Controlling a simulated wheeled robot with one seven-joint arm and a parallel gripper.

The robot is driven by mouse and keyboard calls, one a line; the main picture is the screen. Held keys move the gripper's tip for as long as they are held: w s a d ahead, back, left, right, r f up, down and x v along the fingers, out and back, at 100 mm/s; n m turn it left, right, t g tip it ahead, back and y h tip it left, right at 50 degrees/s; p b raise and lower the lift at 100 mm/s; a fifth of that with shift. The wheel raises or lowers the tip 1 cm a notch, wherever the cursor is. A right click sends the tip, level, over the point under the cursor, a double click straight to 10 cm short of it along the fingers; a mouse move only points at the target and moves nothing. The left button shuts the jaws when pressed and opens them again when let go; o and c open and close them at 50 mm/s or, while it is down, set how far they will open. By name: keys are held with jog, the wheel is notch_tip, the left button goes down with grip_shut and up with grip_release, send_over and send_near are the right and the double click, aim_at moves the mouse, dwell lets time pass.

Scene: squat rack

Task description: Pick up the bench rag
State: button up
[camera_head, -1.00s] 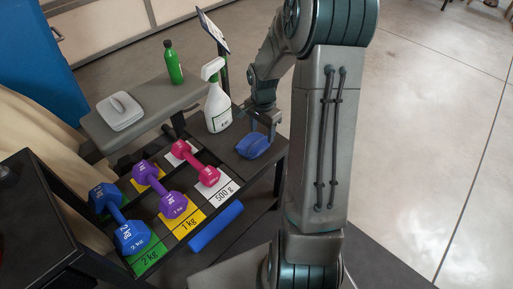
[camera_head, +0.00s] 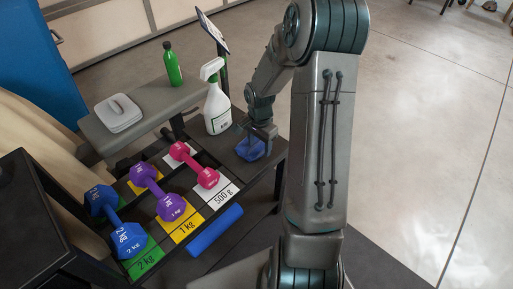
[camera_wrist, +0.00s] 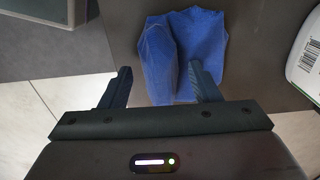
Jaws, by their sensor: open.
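The bench rag is a folded blue cloth (camera_head: 247,152) lying on the dark rack shelf, right of the spray bottle. In the wrist view the rag (camera_wrist: 188,38) shows two humped folds. My gripper (camera_head: 258,138) is over the rag, pointing down and partly covering it. In the wrist view my gripper (camera_wrist: 159,68) is open. Its left finger is just left of the rag, and its right finger overlaps the rag's near right part. The rag's left fold lies between the fingers. I cannot tell whether the fingers touch it.
A white spray bottle (camera_head: 217,108) stands close left of the rag; its edge shows in the wrist view (camera_wrist: 307,65). Pink (camera_head: 194,166), purple (camera_head: 158,190) and blue (camera_head: 115,222) dumbbells lie on labelled slots.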

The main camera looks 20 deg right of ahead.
jog(key=shift+f, duration=0.15)
jog(key=c, duration=1.1)
jog(key=shift+o, duration=0.2)
jog(key=shift+r, duration=0.65)
jog(key=r+p, duration=0.1)
jog(key=r, duration=0.1)
jog(key=d+r+p, duration=0.1)
jog(key=r, duration=0.1)
jog(key=shift+s, duration=0.15)
jog(key=s+d+r+p, duration=0.2)
jog(key=s+d+r, duration=0.2)
jog(key=d, duration=0.5)
notch_tip(320, 180, up, 2)
jog(key=shift+s+d+r+p, duration=0.1)
jog(key=shift+s+d+p, duration=0.05)
jog(key=shift+d+p, duration=0.2)
